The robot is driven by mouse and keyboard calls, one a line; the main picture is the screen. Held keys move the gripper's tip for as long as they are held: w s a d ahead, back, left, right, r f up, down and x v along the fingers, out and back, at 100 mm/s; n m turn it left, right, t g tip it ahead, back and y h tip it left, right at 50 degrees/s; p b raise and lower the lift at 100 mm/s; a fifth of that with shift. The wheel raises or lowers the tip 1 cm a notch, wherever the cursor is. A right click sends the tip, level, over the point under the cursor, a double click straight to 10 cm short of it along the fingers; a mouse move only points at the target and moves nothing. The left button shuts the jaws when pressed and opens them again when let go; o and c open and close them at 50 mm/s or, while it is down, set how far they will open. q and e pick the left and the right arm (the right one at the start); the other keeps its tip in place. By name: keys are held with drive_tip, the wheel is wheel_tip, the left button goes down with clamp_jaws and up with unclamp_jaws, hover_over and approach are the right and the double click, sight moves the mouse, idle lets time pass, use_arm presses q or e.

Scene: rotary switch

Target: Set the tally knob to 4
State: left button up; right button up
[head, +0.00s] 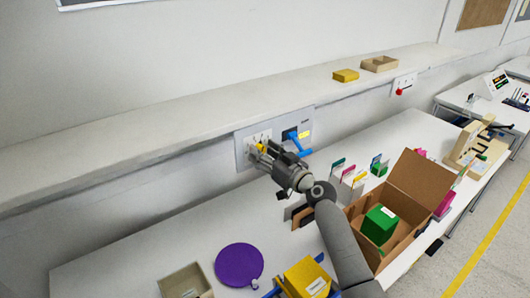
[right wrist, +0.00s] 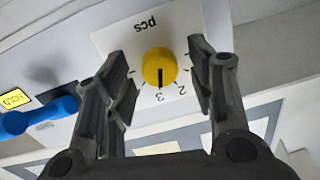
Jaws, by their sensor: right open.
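The tally knob is a round yellow dial (right wrist: 159,67) with a black pointer line, on a white plate marked "pcs" (right wrist: 146,25). In the right wrist view the plate appears upside down, and the pointer aims down at the 3. A 2 shows to the right of the 3; the mark on the other side is hidden by a finger. In the head view the knob (head: 261,147) is partly covered by my right gripper (head: 268,152). My right gripper is open, with one finger on each side of the knob and gaps to both (right wrist: 165,85). My left gripper is not in view.
A blue lever (head: 301,150) and a yellow label (head: 304,134) sit beside the knob on the wall panel. Below, the bench holds a purple disc (head: 239,265), a cardboard box (head: 361,228) and a yellow box (head: 306,280). A shelf (head: 200,117) runs above the panel.

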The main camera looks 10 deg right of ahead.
drive_tip(key=c, duration=1)
drive_tip(key=m+b, duration=0.1)
drive_tip(key=m, duration=0.1)
drive_tip(key=shift+m+b, duration=0.35)
drive_tip(key=shift+m, duration=0.05)
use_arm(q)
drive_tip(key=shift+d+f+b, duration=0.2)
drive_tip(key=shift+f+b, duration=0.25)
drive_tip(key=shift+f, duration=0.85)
use_arm(e)
drive_tip(key=shift+m, duration=2)
